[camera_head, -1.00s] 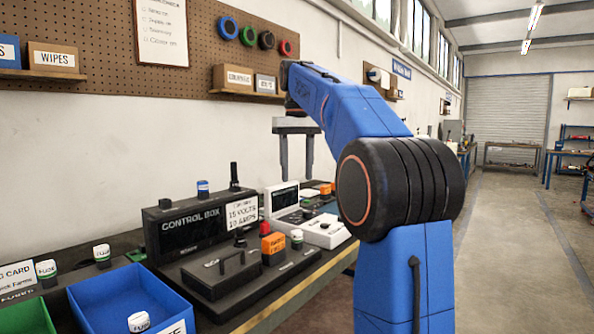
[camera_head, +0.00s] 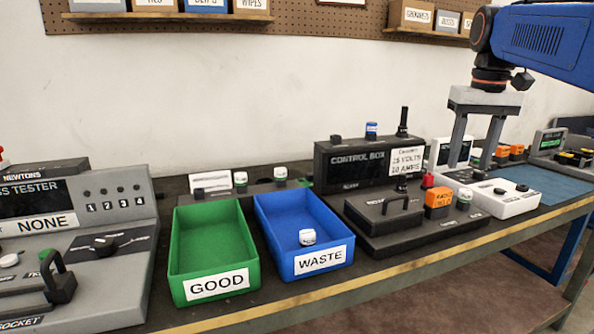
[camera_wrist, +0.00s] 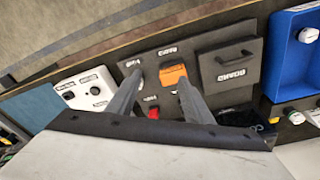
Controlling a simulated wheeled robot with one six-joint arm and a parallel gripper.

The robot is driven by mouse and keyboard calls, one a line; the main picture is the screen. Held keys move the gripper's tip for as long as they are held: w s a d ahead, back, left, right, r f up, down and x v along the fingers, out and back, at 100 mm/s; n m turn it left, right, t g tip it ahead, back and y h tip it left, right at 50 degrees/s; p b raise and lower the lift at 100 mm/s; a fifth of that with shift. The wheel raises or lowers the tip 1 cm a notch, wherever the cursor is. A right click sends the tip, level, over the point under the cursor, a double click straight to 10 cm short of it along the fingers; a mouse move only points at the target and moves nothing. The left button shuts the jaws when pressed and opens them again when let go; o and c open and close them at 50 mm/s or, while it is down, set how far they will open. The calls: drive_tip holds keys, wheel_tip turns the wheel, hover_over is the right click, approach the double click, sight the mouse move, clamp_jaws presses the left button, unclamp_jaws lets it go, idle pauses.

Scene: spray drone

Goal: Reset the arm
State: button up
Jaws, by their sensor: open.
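My blue arm (camera_head: 545,40) reaches in from the upper right of the head view. My gripper (camera_head: 474,166) points down with its two grey fingers apart and nothing between them. It hangs near the control box (camera_head: 350,165) and the white device to its right. In the wrist view the open fingers of my gripper (camera_wrist: 160,90) show over the control panel (camera_wrist: 215,65), with an orange block (camera_wrist: 173,76) and a red switch (camera_wrist: 153,113) visible between or beside them.
A green GOOD tray (camera_head: 213,245) and a blue WASTE tray (camera_head: 300,235) stand on the bench, with a white-capped fuse (camera_head: 307,237) in the blue one. A grey tester (camera_head: 75,245) is at the left. Shelves with boxes (camera_head: 430,15) line the wall above.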

drive_tip(key=s+a+f+t, duration=0.1)
drive_tip(key=s+a+f, duration=0.2)
drive_tip(key=s+f, duration=0.4)
drive_tip(key=s+a+f+n+t, duration=0.1)
drive_tip(key=s+a+f, duration=0.2)
drive_tip(key=s+f, duration=0.5)
drive_tip(key=s+a+f+t, duration=0.1)
drive_tip(key=s+a+f, duration=0.2)
drive_tip(key=s+f, duration=0.4)
wheel_tip(320, 180, down, 7)
drive_tip(key=shift+s+a+f, duration=0.15)
drive_tip(key=shift+s, duration=0.1)
idle(0.3)
